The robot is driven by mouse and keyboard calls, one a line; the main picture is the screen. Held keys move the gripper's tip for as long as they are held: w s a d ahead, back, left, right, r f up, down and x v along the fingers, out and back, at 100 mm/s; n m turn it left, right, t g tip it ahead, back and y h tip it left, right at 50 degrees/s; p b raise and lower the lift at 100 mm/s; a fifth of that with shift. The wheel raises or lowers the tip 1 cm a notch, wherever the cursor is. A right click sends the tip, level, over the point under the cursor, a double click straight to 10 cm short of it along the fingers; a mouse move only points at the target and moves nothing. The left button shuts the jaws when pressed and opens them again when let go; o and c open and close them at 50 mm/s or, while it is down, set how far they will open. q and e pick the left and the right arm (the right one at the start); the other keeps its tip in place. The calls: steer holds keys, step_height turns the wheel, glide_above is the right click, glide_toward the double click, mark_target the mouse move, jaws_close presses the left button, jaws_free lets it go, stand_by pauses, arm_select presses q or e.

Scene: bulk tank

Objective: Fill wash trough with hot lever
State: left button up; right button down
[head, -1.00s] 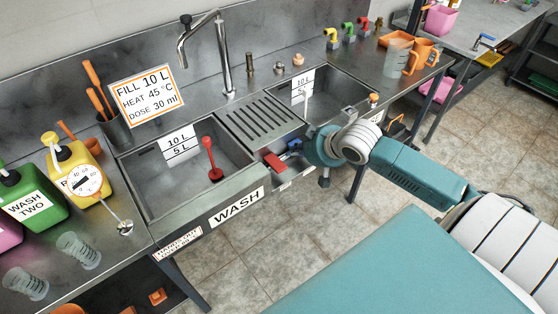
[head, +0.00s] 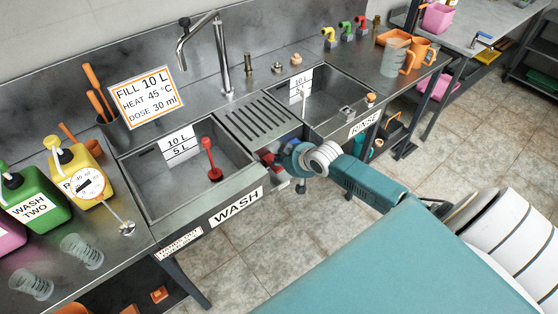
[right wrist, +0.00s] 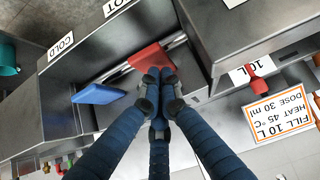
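The wash trough (head: 160,204) is the left steel basin, with a 10 L / 5 L level plate (head: 179,146) on its back wall. I see no clear water in it. A red plug with an upright handle (head: 210,158) stands on its floor. The tall tap (head: 222,60) rises behind the basins; no stream shows. The red lever (right wrist: 150,57), by the HOT label (right wrist: 116,6), is on the front panel between the basins. My right gripper (right wrist: 160,88) has its fingertips together at the red lever's edge, seemingly touching it. It also shows in the head view (head: 283,158). My left gripper is out of view.
The blue lever (right wrist: 98,94) is beside the red one, by the COLD label (right wrist: 61,46). The rinse basin (head: 345,120) is to the right. Jugs, a thermometer (head: 88,184) and clear cups (head: 82,251) stand on the left counter. Tiled floor in front is open.

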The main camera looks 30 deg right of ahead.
mark_target(280, 171)
steer(key=shift+s+f+b, duration=0.1)
steer(key=shift+f+b, duration=0.3)
steer(key=shift+f, duration=0.05)
steer(key=f+t+b, duration=0.1)
steer(key=t+b, duration=0.1)
steer(key=shift+s+f+b, duration=0.3)
steer(key=shift+s+f, duration=0.05)
steer(key=shift+s, duration=0.05)
steer(key=shift+s+f, duration=0.15)
steer(key=shift+f, duration=0.4)
stand_by(6.4)
